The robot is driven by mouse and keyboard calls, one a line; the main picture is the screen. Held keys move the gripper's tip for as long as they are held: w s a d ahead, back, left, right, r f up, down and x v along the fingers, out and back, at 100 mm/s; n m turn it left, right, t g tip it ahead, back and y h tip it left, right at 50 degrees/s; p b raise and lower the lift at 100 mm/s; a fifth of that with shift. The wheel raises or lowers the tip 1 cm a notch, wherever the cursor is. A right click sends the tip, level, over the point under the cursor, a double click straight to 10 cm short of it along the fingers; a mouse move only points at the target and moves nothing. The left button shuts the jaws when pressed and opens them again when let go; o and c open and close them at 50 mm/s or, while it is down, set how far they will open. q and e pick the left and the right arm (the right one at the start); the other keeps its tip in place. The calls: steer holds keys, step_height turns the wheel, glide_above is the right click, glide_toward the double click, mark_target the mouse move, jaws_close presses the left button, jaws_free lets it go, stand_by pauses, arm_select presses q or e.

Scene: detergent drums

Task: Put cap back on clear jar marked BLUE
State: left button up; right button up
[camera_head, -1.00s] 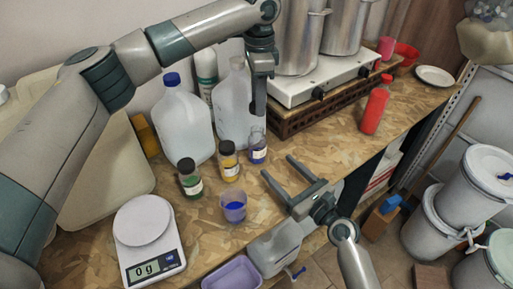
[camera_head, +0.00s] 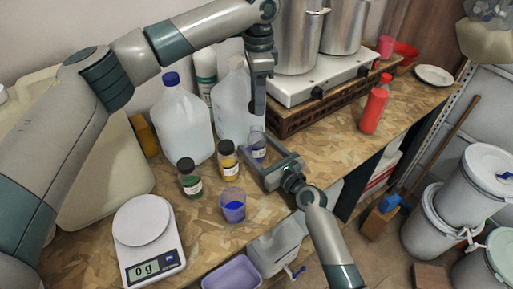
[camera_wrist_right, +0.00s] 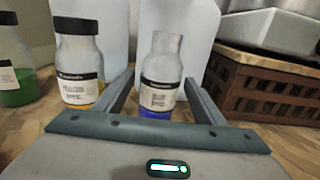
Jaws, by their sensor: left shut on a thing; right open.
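The clear jar marked BLUE (camera_head: 258,147) stands on the worktop with an uncovered mouth. In the right wrist view the jar (camera_wrist_right: 160,95) shows a white label and blue liquid low inside. My right gripper (camera_head: 256,148) is open, with one finger on each side of the jar; in the wrist view its fingers (camera_wrist_right: 161,82) flank it without visible closing. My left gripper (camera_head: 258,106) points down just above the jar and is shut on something. That thing is mostly hidden by the fingers; I take it for the cap but cannot see it clearly.
Capped yellow (camera_head: 228,160) and green (camera_head: 189,178) jars stand left of the blue one. A beaker of blue liquid (camera_head: 233,208) is in front, a scale (camera_head: 148,240) farther left. Large jugs (camera_head: 184,120) stand behind. A crate (camera_head: 300,118) under the stove is at right.

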steer(key=shift+w+a, duration=0.25)
steer(key=c, duration=1.6)
arm_select(q)
steer(key=shift+f, duration=2.45)
steer(key=shift+f, duration=0.85)
steer(key=shift+f, duration=0.6)
arm_select(e)
jaws_close()
